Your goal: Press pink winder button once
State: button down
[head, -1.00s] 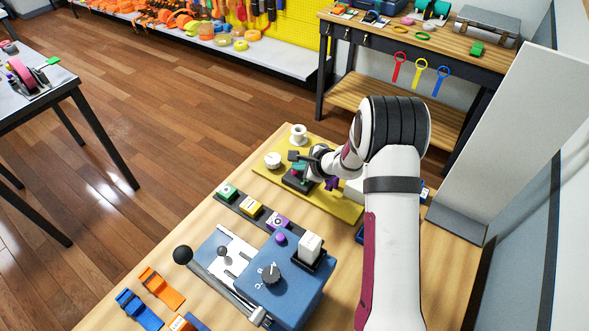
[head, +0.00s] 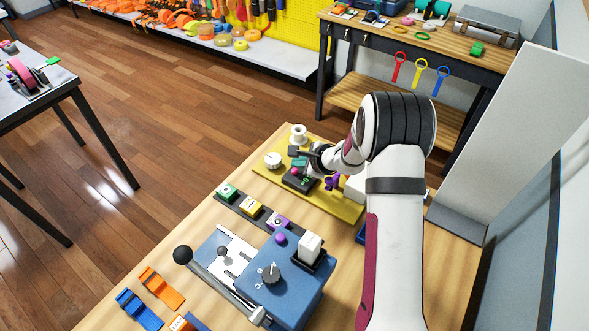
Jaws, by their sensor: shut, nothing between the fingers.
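The small pink button (head: 295,171) sits on a black box (head: 298,183) on the yellow plate (head: 345,208), at the far part of the wooden table in the head view. A green part (head: 299,162) shows just behind it. My gripper (head: 293,151) is shut and empty, with its dark fingers above and behind the pink button and apart from it in the picture. The exact height of the fingers over the box is hard to tell. My wrist covers part of the plate to the right.
A white knob (head: 273,160) and a white spool (head: 299,134) stand left of and behind my gripper. A purple handle (head: 332,182) is to the right.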

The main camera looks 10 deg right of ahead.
jog(key=shift+r, duration=0.15)
jog(key=shift+r, duration=2.4)
jog(key=s+a+r+n+g+y, duration=0.2)
jog(key=s+a+r+n, duration=0.4)
jog(key=s+a+r, duration=0.25)
jog(key=s+r+n+g, duration=0.1)
jog(key=s+n, duration=0.1)
jog(key=s, duration=0.6)
jog(key=s+a+r+n+g+h, duration=0.1)
jog(key=s+n+g, duration=0.1)
jog(key=s, duration=0.5)
jog(key=s+r+n+g, duration=0.1)
jog(key=s+n, duration=0.3)
jog(key=s, duration=0.4)
jog(key=shift+s+a+r+g+h, duration=0.3)
jog(key=shift+r+g, duration=0.1)
jog(key=shift+g, duration=0.2)
jog(key=s+d+n+h, duration=0.1)
jog(key=s+d, duration=0.1)
jog(key=s, duration=0.2)
jog(key=s+d+f+n+g+h, duration=0.1)
jog(key=s+d, duration=0.1)
jog(key=s, duration=0.3)
jog(key=shift+d+f+h, duration=0.25)
jog(key=shift+f+h, duration=0.05)
jog(key=shift+h, duration=0.1)
